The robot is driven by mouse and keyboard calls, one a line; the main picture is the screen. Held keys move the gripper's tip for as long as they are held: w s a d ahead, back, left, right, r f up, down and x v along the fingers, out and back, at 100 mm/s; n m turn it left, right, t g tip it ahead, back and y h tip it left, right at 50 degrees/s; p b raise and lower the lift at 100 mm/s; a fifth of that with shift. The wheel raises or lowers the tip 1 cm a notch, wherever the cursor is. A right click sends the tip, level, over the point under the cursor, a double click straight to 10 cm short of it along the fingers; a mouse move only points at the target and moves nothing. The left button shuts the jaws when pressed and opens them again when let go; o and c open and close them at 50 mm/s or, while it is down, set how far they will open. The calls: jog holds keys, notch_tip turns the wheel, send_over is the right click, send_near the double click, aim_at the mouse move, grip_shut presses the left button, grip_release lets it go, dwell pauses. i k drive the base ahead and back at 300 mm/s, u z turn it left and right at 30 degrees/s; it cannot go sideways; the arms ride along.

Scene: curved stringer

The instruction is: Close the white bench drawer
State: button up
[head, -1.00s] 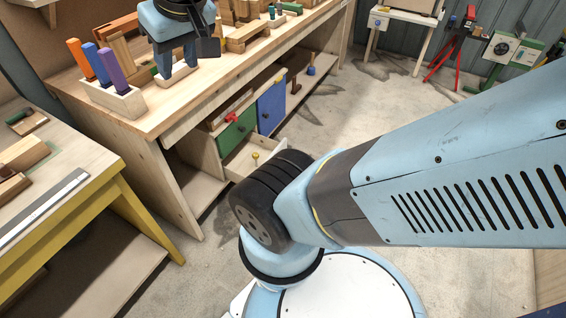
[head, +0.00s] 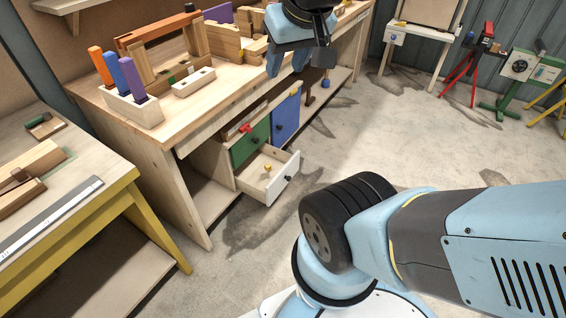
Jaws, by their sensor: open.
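The white drawer (head: 284,187) is pulled out from the lower part of the wooden bench (head: 176,128), below the green drawer (head: 250,143). Its front has a dark knob, and a small yellow item (head: 267,170) lies inside. My gripper (head: 287,67) is open, with its blue fingers pointing down. In the picture it shows above the bench top, well above the white drawer and apart from it. I see nothing between its fingers.
A red item (head: 245,128) lies on the shelf above. Wooden blocks and a peg rack (head: 133,110) stand on the bench. A yellow-legged table (head: 130,205) is at left. The floor before the drawer is clear.

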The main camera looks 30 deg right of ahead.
aim_at(250, 178)
jog(key=z, duration=0.55)
jog(key=i, duration=1.1)
jog(key=u, duration=0.1)
